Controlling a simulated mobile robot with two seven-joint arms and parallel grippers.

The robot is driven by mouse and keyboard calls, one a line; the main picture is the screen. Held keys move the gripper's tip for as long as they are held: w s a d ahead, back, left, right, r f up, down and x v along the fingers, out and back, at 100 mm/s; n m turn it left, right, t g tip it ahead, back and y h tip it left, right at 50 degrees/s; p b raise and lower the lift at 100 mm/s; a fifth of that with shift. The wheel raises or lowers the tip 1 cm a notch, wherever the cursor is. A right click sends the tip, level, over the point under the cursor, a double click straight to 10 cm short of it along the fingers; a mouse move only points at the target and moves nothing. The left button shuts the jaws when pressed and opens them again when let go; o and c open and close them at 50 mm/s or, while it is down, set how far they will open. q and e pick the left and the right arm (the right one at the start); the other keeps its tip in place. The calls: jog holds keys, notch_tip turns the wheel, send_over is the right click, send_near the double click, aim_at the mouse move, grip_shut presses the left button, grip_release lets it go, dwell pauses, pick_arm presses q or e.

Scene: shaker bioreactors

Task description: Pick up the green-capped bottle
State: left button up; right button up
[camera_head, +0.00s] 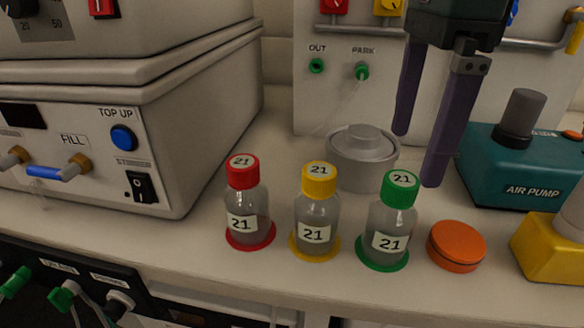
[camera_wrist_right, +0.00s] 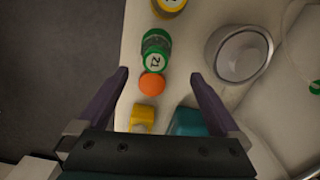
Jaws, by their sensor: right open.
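The green-capped bottle (camera_head: 391,222) stands upright on a green round mat (camera_head: 382,263) near the counter's front edge, labelled 21. Its cap (camera_wrist_right: 156,62) shows in the right wrist view, ahead of the open fingers. My right gripper (camera_head: 420,160) is open and empty, pointing down, above and slightly behind and to the right of the bottle in the head view. In the wrist view the right gripper's fingertips (camera_wrist_right: 158,74) are spread wide on either side of the bottle's line. My left gripper is not in view.
A yellow-capped bottle (camera_head: 317,213) and a red-capped bottle (camera_head: 246,205) stand to the left. The teal air pump (camera_head: 510,170) and a yellow block (camera_head: 548,248) are further right.

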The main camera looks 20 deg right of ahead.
aim_at(395, 209)
notch_tip(395, 209, down, 4)
jog(key=shift+s+r, duration=0.15)
jog(key=f, duration=0.4)
jog(key=f+p, duration=0.1)
jog(key=shift+s+a+f, duration=0.1)
jog(key=shift+a+f, duration=0.3)
jog(key=shift+c, duration=0.4)
grip_shut()
